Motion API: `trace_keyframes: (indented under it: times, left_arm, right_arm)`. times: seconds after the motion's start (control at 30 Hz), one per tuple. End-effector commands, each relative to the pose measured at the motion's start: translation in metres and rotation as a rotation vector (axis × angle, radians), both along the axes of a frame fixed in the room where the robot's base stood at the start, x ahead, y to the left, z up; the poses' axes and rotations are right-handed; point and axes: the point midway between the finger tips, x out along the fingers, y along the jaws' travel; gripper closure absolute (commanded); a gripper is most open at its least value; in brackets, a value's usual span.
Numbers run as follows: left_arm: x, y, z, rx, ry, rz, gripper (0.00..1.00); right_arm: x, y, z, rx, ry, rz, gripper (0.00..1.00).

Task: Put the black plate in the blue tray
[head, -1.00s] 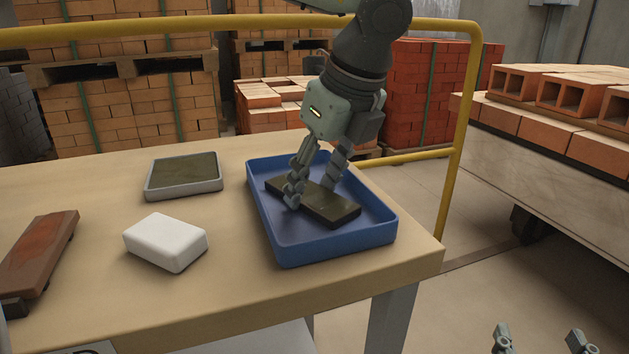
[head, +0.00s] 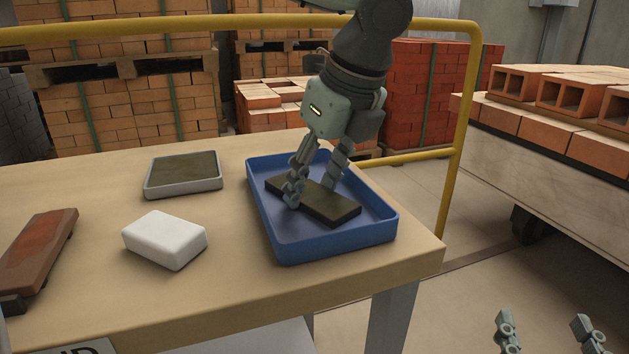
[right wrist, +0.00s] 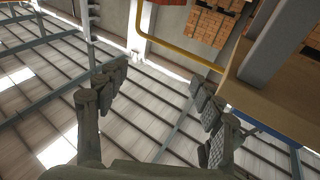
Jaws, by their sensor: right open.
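The black plate (head: 335,208) is a dark, flat rectangular slab inside the blue tray (head: 324,249), near the tray's middle. It looks flat, but I cannot tell whether it touches the tray floor. My left gripper (head: 311,192) reaches down into the tray from above, with one finger on the near side of the plate and the other on its far side. I cannot tell whether the fingers press on it. My right gripper (head: 545,345) is open and empty, low at the right beyond the table; its two spread fingers also show in the right wrist view (right wrist: 158,105).
On the table (head: 215,295), left of the tray, are a white block (head: 165,240), a grey-rimmed shallow tray (head: 183,177) with a dark surface, and a reddish-brown block (head: 38,250). A yellow rail (head: 455,150) runs behind and right of the table. Brick stacks stand beyond.

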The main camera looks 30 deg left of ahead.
Motion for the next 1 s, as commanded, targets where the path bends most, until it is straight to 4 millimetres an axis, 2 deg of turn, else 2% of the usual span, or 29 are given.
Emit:
trace_keyframes:
  times: [0.03, 0.13, 0.5, 0.63, 0.87, 1.0]
  left_arm:
    - [0.000, 0.000, 0.000, 0.000, 0.000, 0.000, 0.43]
    - [0.000, 0.000, 0.000, 0.000, 0.000, 0.000, 0.32]
    - [0.000, 0.000, 0.002, 0.000, 0.000, 0.000, 0.32]
    - [0.000, 0.000, 0.006, 0.000, 0.000, 0.000, 0.32]
    - [-0.006, -0.021, 0.055, -0.003, -0.003, -0.002, 0.32]
    - [-0.010, -0.032, 0.085, -0.002, 0.000, -0.003, 0.32]
  right_arm:
    - [0.000, 0.000, 0.001, 0.002, -0.003, 0.000, 0.33]
    - [0.000, 0.000, 0.001, 0.002, -0.003, 0.000, 0.33]
    - [0.001, 0.000, -0.001, -0.002, 0.015, -0.001, 0.33]
    - [0.002, -0.004, -0.021, -0.039, 0.109, -0.013, 0.33]
    - [0.003, -0.011, -0.035, -0.070, 0.166, -0.026, 0.33]
    - [0.004, -0.020, -0.052, -0.109, 0.248, -0.042, 0.33]
